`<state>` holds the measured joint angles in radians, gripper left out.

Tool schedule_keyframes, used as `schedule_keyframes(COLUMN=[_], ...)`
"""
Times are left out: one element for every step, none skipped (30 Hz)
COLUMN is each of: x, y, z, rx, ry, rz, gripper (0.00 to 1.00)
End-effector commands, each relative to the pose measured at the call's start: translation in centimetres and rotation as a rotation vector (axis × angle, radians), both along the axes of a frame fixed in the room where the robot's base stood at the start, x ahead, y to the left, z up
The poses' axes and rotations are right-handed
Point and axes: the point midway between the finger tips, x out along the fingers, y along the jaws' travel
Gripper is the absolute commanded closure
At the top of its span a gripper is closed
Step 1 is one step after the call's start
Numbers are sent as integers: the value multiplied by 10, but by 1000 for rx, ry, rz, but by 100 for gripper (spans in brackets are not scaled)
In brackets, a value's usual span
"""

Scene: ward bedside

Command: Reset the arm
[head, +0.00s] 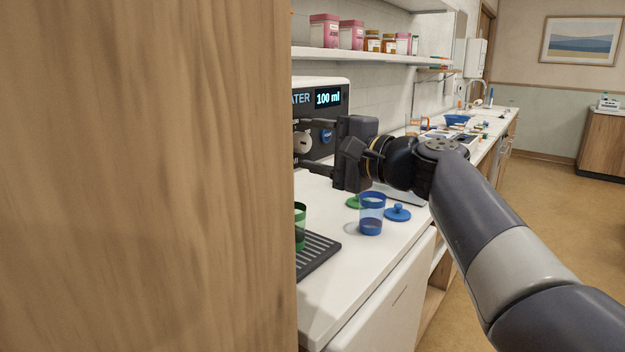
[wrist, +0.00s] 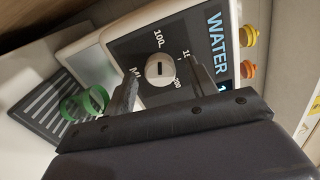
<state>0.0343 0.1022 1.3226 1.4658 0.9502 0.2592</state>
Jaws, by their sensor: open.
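My arm reaches in from the right in the head view, and my gripper (head: 312,148) points left at the front of the water dispenser (head: 340,98). The gripper is open. In the wrist view its two fingers (wrist: 162,90) stand on either side of the dispenser's round white knob (wrist: 160,69), with space between finger and knob in the picture. I cannot tell whether they touch it. The dispenser's display reads 100 ml in the head view. A green-rimmed cup (head: 300,226) stands on the drip tray (head: 322,254), partly hidden by the wooden panel; it also shows in the wrist view (wrist: 86,103).
A wooden panel (head: 145,180) fills the left of the head view. A clear blue-banded cup (head: 371,215), a blue lid (head: 398,213) and a green lid (head: 352,202) are on the counter below my gripper. A shelf (head: 370,60) with boxes and jars hangs above. Floor on the right is clear.

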Motion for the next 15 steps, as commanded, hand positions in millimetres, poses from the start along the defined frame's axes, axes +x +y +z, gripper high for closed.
schedule_keyframes(x=[0, 0, 0, -1, -1, -2, -4, -5, -8, -11, -14, -17, -21, -24, -28], y=[0, 0, 0, -1, -2, -4, -6, -8, -12, -15, -19, -24, -28, -32, -38], z=[0, 0, 0, 0, 0, 0, -1, -1, 0, 0, 0, 0, 0, 0, 0], rx=[0, 0, 0, -1, -1, -2, -3, -4, -5, -5, -6, -6, -6, -6, -6], ry=[0, 0, 0, -1, -2, -2, -4, -5, -6, -6, -7, -7, -7, -7, -7], rz=[0, 0, 0, 0, -1, -1, -2, -2, -3, -3, -4, -5, -5, -5, -5], gripper=[46, 46, 46, 46, 46, 46, 46, 46, 46, 46, 46, 46, 46, 46, 46])
